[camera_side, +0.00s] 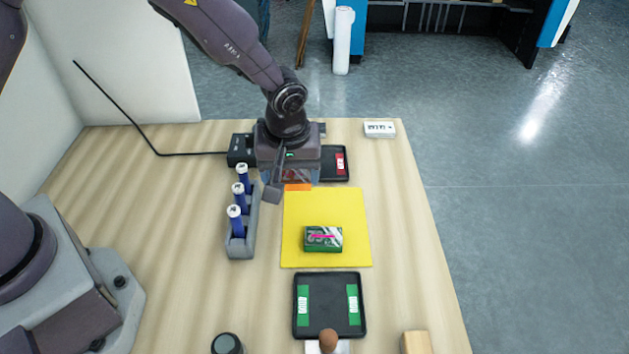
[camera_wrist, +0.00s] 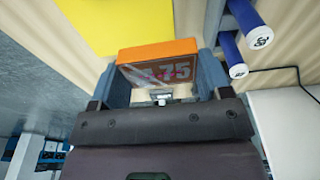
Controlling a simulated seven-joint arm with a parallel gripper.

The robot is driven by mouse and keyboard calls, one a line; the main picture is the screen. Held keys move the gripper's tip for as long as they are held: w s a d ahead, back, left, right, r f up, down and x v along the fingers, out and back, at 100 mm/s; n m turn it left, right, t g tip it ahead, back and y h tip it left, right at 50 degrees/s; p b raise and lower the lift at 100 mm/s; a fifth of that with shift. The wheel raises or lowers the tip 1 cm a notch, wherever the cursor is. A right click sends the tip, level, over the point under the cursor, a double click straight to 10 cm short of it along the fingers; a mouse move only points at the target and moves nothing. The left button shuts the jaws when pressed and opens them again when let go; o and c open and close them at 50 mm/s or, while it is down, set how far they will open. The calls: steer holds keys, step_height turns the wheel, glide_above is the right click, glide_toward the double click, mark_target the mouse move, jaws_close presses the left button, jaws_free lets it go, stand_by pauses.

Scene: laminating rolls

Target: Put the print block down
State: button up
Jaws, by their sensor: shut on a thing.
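My gripper (camera_wrist: 163,78) is shut on an orange-edged print block (camera_wrist: 157,48), with a finger on each side of it. The block's face carries a "75" print, seen in the wrist view. In the side view my gripper (camera_side: 286,180) is just beyond the far edge of the yellow mat (camera_side: 305,210), and only an orange strip of the block (camera_side: 298,187) shows below it. Whether the block touches the table is hidden. A second block, green with a printed top (camera_side: 323,238), lies on the near half of the mat.
A rack (camera_side: 243,248) with blue rolls stands left of the mat, close to my gripper. A black tray (camera_side: 330,278) with two green pieces lies in front. Another black tray (camera_side: 343,178) with a red piece sits behind.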

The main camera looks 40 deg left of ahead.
steer(key=s+a+r, duration=0.2)
steer(key=s+r, duration=0.1)
steer(key=s, duration=0.4)
steer(key=w+a+m, duration=0.1)
steer(key=a, duration=0.1)
steer(key=w+a+m, duration=0.1)
steer(key=a, duration=0.1)
steer(key=w+a+f, duration=0.1)
steer(key=w+a, duration=0.1)
steer(key=shift+a+m, duration=0.4)
steer(key=w+m, duration=0.1)
steer(key=m, duration=0.2)
steer(key=m+h, duration=0.2)
steer(key=m, duration=1.1)
glide_above(323, 164)
steer(key=f, duration=0.8)
steer(key=shift+s+a, duration=0.2)
steer(key=shift+s, duration=0.05)
steer(key=shift+w+f, duration=0.1)
steer(key=shift+f, duration=1.6)
